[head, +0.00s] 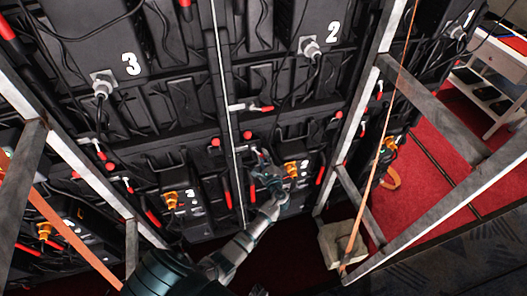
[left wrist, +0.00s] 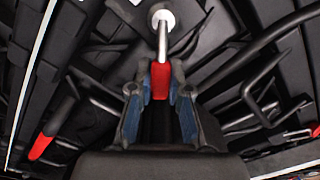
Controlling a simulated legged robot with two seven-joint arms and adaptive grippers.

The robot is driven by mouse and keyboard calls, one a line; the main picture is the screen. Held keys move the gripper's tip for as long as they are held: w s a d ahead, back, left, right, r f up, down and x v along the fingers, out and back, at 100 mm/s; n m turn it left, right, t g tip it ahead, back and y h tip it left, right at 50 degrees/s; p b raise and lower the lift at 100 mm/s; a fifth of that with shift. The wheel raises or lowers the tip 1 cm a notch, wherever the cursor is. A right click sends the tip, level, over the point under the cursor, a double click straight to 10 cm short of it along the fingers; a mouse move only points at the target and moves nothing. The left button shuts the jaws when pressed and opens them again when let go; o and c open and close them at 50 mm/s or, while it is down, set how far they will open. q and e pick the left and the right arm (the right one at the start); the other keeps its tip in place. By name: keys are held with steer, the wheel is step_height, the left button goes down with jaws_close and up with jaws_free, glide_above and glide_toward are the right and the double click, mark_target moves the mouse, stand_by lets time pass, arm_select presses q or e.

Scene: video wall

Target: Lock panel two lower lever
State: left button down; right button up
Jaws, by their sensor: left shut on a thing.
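Panel two (head: 280,40) is a black video-wall panel marked with a white 2 in the upper middle of the head view. My left gripper (head: 264,164) reaches up from below to the lower part of that panel column. In the left wrist view, my left gripper (left wrist: 159,97) is shut on the red handle of a lever (left wrist: 160,80). The lever's silver shaft runs up from the fingers to a round pale pivot. In the head view the gripper largely hides this lever. My right gripper is not in view.
Another lever with a red tip (head: 262,108) sits above my gripper. Orange connectors (head: 293,168) and hanging black cables are close by. Grey metal frame bars (head: 352,190) and an orange strap (head: 378,150) stand at the right, above a pale block (head: 342,243).

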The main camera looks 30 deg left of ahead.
arm_select(q)
steer(key=shift+s+a+f+m+p, duration=0.35)
steer(key=shift+s+m+p, duration=0.1)
steer(key=shift+m+p, duration=0.85)
steer(key=shift+s+a+f+m+p, duration=0.3)
steer(key=shift+s+m+p, duration=0.2)
steer(key=shift+m+p, duration=0.8)
steer(key=shift+s+a+f+m+p, duration=0.35)
steer(key=shift+m+p, duration=0.55)
steer(key=shift+m, duration=0.8)
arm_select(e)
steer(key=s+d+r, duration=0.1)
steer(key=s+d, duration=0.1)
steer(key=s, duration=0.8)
arm_select(q)
steer(key=shift+s, duration=0.15)
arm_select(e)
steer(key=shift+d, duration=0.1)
arm_select(q)
steer(key=c, duration=1.1)
jaws_free()
steer(key=shift+c, duration=0.2)
steer(key=shift+o, duration=0.2)
steer(key=shift+r, duration=0.15)
steer(key=shift+r, duration=0.1)
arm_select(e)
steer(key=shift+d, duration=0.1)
